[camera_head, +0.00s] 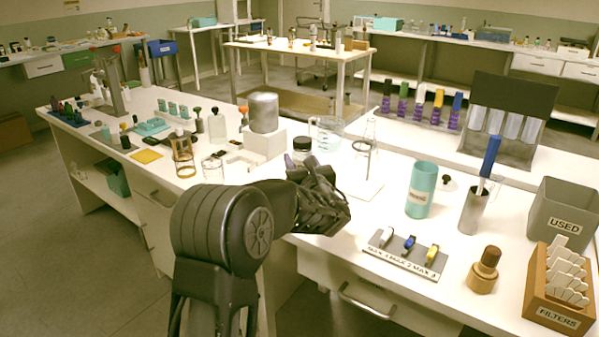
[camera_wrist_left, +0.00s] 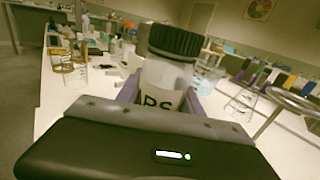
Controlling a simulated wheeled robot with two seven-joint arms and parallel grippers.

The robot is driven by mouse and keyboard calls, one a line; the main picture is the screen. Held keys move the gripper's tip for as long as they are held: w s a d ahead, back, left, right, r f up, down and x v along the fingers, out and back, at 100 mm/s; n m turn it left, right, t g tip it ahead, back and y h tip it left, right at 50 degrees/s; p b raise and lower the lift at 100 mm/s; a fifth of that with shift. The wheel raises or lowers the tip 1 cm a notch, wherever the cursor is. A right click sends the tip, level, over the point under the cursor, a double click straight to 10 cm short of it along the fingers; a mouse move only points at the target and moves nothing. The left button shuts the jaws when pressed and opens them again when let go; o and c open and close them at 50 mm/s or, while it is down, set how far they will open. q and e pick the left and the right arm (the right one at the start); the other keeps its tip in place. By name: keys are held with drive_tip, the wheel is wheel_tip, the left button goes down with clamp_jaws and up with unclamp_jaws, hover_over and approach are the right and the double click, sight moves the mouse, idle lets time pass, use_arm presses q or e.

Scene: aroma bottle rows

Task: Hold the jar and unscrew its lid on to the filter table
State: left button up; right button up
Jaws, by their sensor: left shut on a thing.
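The jar (camera_head: 302,157) has a black lid (camera_head: 302,143), and the lid is on it. In the left wrist view the jar (camera_wrist_left: 163,80) is clear with a pale label whose letters are partly hidden, under the ribbed black lid (camera_wrist_left: 174,40). My left gripper (camera_head: 297,161) is shut on the jar, with purple fingers on either side of its body. The jar is upright in the head view and looks held near the bench. My right gripper is not in view. I cannot tell which surface is the filter table; a white board (camera_head: 362,190) lies right of the jar.
A flask in a ring stand (camera_head: 366,146) and a glass beaker (camera_head: 328,133) stand right of the jar. A metal cylinder on a white block (camera_head: 263,145) is close on the left. A teal cup (camera_head: 421,190) and a labelled rack (camera_head: 405,257) are farther right.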

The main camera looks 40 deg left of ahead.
sight(299, 145)
use_arm(q)
wheel_tip(299, 145, up, 4)
drive_tip(key=shift+r+p, duration=0.25)
drive_tip(key=shift+p, duration=0.05)
idle(0.3)
drive_tip(key=o, duration=0.9)
drive_tip(key=shift+c, duration=0.2)
clamp_jaws()
